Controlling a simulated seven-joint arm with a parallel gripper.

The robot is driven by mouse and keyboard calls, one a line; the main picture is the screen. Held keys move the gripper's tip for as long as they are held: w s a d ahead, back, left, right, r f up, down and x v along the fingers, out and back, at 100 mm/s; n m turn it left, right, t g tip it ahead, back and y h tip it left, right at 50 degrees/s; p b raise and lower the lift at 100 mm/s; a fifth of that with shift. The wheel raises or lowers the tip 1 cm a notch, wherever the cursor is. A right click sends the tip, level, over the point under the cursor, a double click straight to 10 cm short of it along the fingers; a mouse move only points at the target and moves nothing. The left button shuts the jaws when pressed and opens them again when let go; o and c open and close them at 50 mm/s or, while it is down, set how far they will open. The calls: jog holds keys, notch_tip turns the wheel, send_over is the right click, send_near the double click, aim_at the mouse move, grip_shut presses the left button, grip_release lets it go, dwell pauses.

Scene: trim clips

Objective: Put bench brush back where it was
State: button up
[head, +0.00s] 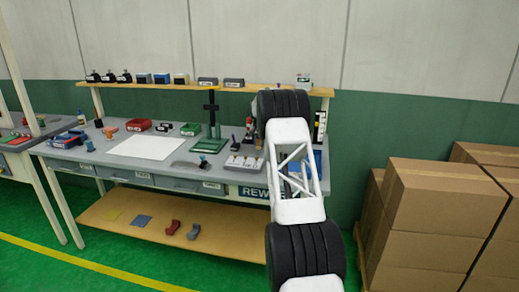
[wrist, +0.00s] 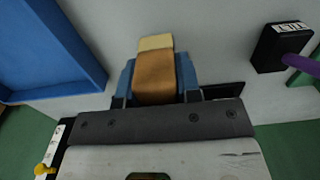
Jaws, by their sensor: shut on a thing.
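The bench brush (wrist: 156,78) appears in the wrist view as an orange-brown block with a cream end. My gripper (wrist: 157,80) is shut on it, with a blue finger on either side. It is over or at the grey bench top; I cannot tell whether the brush touches the surface. In the head view my white and black arm reaches over the right part of the workbench (head: 130,171) and hides the gripper. No marked place for the brush can be made out.
A blue tray (wrist: 50,45) lies left of the brush in the wrist view. A black labelled holder (wrist: 283,45) with a purple item stands at right. In the head view, a green-based stand (head: 210,148) and a shelf (head: 210,86) are near; cardboard boxes (head: 440,205) stand right.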

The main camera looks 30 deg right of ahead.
aim_at(259, 147)
jog(key=shift+w+d+f, duration=0.1)
jog(key=shift+w+d, duration=0.15)
jog(key=shift+w, duration=0.25)
jog(key=shift+f, duration=1.75)
jog(key=shift+f, duration=0.1)
jog(key=o, duration=1)
jog(key=shift+c, duration=0.2)
notch_tip(259, 147, up, 12)
jog(key=shift+r, duration=0.1)
